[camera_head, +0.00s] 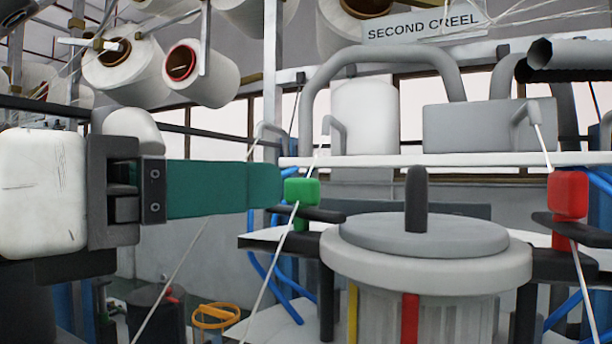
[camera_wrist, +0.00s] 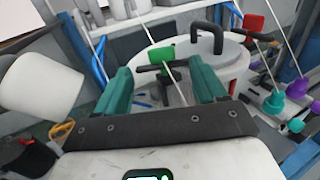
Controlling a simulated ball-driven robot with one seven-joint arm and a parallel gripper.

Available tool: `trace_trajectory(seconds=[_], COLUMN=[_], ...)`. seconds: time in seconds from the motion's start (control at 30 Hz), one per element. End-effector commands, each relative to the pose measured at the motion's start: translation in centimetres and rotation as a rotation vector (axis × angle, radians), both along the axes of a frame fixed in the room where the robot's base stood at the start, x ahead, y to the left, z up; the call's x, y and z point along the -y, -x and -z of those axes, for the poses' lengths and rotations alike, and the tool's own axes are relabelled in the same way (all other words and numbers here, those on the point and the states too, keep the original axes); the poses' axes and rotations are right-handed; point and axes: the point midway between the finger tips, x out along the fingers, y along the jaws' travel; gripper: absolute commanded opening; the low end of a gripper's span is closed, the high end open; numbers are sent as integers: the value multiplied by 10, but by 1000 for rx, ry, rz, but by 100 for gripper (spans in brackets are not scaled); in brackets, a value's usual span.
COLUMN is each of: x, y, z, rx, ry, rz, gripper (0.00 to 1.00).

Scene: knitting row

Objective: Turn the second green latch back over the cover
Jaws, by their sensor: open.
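The green latch (camera_head: 301,191) stands at the left edge of the round grey cover (camera_head: 425,236), with a dark bar under its green block. In the wrist view the green latch (camera_wrist: 160,54) shows ahead, between the lines of the two fingers. I cannot tell whether its bar lies over the cover's rim. My gripper (camera_head: 278,186) is open, its teal fingers pointing right, with their tips at or just short of the latch. In the wrist view my gripper (camera_wrist: 160,68) shows a wide, empty gap. Contact with the latch cannot be told. No other green latch is clear.
A red latch (camera_head: 568,195) stands at the cover's right side. A dark handle (camera_head: 416,198) rises from the cover's middle. White yarn strands (camera_head: 275,270) slant close by the green latch. A white shelf (camera_head: 450,160) runs behind. Teal (camera_wrist: 274,102) and purple (camera_wrist: 297,87) parts stand at right.

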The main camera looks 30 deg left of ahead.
Motion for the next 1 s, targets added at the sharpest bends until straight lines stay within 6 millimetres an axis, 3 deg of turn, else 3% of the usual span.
trace_trajectory(seconds=[0.2,0.43,0.87,1.0], x=[15,25,28,28], y=[-40,-70,-80,-80], z=[-2,-1,0,0], rx=[-2,-1,0,0], ry=[0,2,1,1], rz=[4,2,0,0], gripper=[70,70,70,60])
